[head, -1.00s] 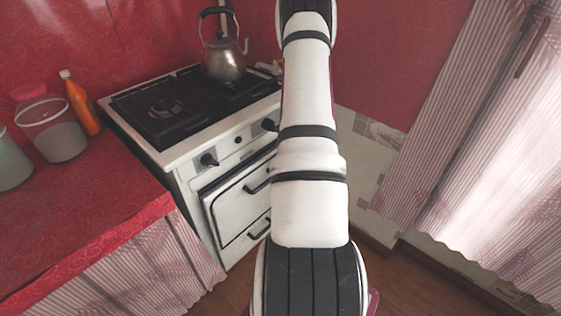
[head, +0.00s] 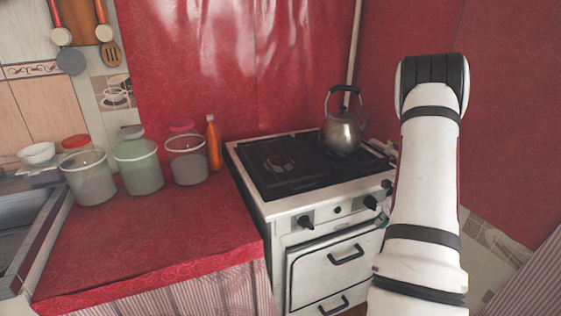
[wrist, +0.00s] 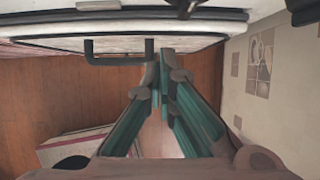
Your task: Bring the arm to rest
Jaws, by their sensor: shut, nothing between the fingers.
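My gripper (wrist: 160,62) shows in the wrist view with its two fingertips together and nothing between them. Its tips are near the stove's front and a dark oven handle (wrist: 118,50); I cannot tell whether they touch. In the head view my white arm rises at the right, in front of the stove's right side and the red wall. The gripper itself is hidden in the head view.
A white stove (head: 330,218) with a metal kettle (head: 342,132) stands beside my arm. To the left, a red counter (head: 150,235) holds several lidded jars and an orange bottle (head: 213,143). Wooden floor (wrist: 60,100) lies below my gripper.

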